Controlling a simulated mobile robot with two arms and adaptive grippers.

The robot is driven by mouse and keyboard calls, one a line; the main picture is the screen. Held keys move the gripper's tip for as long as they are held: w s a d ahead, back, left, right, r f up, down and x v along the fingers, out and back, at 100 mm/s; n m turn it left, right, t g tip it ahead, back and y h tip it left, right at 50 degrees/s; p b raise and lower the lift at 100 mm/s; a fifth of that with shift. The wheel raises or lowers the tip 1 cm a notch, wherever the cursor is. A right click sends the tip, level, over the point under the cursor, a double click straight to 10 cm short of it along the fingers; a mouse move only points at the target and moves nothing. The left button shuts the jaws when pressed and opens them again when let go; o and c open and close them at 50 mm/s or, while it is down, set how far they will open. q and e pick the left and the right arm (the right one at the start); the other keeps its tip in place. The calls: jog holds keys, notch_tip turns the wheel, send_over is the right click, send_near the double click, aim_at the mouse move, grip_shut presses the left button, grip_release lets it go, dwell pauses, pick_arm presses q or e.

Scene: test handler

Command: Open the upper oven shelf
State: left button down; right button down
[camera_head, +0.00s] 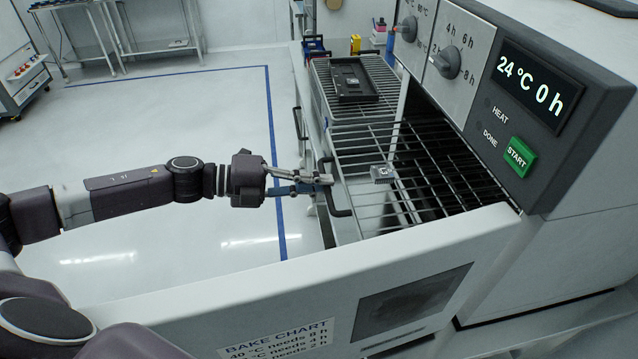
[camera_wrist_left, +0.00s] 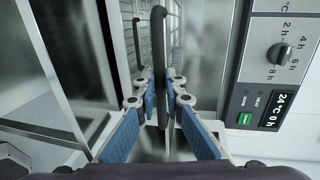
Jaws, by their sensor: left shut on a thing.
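The upper oven shelf (camera_head: 425,185) is a wire rack that sticks out of the oven opening to the left. A small grey chip-like part (camera_head: 382,174) lies on it. Its dark bar handle (camera_head: 335,203) is at the left front edge. My left gripper (camera_head: 322,179) is shut on this handle, with the fingers on either side of the bar. In the left wrist view the handle (camera_wrist_left: 158,50) runs upright between the blue-padded fingers of the gripper (camera_wrist_left: 159,88). My right gripper is not in view.
The oven door (camera_head: 250,290) stands open in front, bearing a bake chart. The control panel (camera_head: 505,110) shows 24 °C and 0 h above a green START button (camera_head: 519,157). Behind the shelf, a dark tray (camera_head: 353,78) lies on another wire rack.

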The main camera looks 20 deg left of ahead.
pick_arm(q)
jog(key=c, duration=2)
grip_release()
jog(key=v, duration=1.2)
jog(key=shift+f, duration=0.1)
